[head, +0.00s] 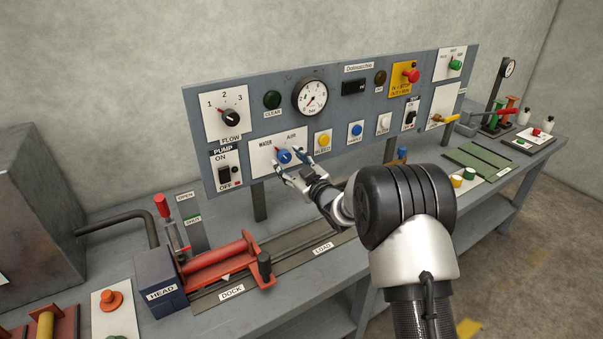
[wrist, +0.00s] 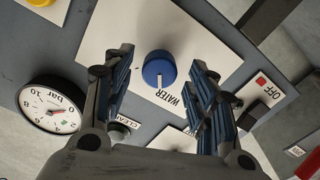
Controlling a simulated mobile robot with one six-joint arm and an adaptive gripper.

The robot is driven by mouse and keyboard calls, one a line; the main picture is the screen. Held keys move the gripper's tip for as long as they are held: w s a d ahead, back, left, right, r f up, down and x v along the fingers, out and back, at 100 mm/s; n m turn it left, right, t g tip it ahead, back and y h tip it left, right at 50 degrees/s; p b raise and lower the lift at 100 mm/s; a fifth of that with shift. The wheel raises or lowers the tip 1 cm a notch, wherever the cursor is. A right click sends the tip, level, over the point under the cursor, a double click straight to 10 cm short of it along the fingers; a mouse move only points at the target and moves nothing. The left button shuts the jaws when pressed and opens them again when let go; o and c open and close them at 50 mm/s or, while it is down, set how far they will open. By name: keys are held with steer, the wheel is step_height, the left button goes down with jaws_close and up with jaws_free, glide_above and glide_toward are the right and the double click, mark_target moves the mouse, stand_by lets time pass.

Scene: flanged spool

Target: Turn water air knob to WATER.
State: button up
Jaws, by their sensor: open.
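The blue water air knob (head: 284,156) sits on a white plate on the grey panel, below the WATER and AIR labels. In the wrist view the round knob (wrist: 158,66) has a white mark pointing down in the picture, to the left of the WATER label (wrist: 177,108). The AIR label does not show there. My gripper (head: 287,165) is open in front of the knob. In the wrist view its two fingers (wrist: 157,75) stand either side of the knob, with a visible gap on each side. I cannot tell how far the fingertips are from the plate.
The pump switch (head: 224,174) is left of the knob, and the yellow BLEED button (head: 323,140) is to its right. The pressure gauge (head: 310,98) is above right. A red dock fixture (head: 225,258) stands on the bench below.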

steer(key=v, duration=0.9)
steer(key=shift+s, duration=0.2)
steer(key=shift+d+r, duration=0.1)
steer(key=shift+d, duration=0.05)
steer(key=s+d+r+m+g+h, duration=0.3)
steer(key=s+d+r+m+h, duration=0.3)
steer(key=s+d+r+h, duration=0.5)
steer(key=s+d+f+m+g, duration=0.1)
steer(key=s+f+g, duration=0.1)
steer(key=s, duration=0.9)
steer(key=s+d+f+m+g, duration=0.2)
steer(key=s+g, duration=0.1)
steer(key=s, duration=0.8)
steer(key=s+d+f+m+g+y, duration=0.1)
steer(key=s+d+m+g, duration=0.1)
steer(key=s, duration=0.9)
steer(key=shift+s+f, duration=0.3)
steer(key=shift+f, duration=0.1)
steer(key=shift+w, duration=0.1)
